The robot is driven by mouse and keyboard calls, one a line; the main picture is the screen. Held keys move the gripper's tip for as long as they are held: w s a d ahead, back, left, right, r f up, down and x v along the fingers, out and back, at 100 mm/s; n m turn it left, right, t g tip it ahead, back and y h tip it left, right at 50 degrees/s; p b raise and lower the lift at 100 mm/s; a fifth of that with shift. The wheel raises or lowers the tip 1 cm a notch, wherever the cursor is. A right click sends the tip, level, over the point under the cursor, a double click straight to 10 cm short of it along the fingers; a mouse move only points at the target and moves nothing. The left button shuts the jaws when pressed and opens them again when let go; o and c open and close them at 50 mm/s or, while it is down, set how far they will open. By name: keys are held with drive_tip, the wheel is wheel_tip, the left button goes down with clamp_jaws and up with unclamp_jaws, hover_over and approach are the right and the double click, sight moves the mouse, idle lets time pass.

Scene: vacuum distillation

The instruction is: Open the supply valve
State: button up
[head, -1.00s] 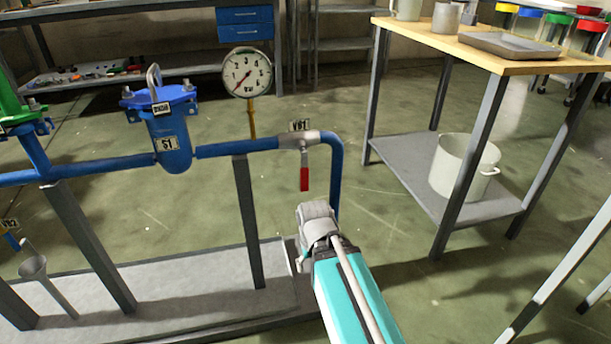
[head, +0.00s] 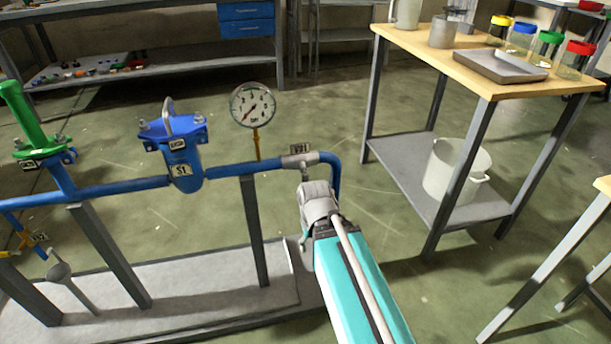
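A valve (head: 300,160) with a tag that seems to read VB1 sits on the blue pipe (head: 225,171) near its right-hand bend. Its red lever is not visible; my gripper's end covers the spot below the valve body. My gripper (head: 316,197) is in front of and just below the valve, seen from behind. Its fingers are hidden, so I cannot tell whether they are open or shut, or whether they touch the lever. A round pressure gauge (head: 253,106) stands on the pipe left of the valve, its needle pointing to the lower left.
A blue filter housing (head: 183,160) tagged S1 and a green-handled fitting (head: 27,122) stand along the pipe to the left. A wooden-topped table (head: 451,69) with jars and a tray stands at the right, a white pot (head: 453,172) on its lower shelf. Open floor lies between.

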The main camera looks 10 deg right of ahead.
wheel_tip(320, 180, up, 9)
drive_tip(key=p, duration=0.8)
drive_tip(key=shift+r, duration=0.2)
drive_tip(key=shift+c, duration=0.6)
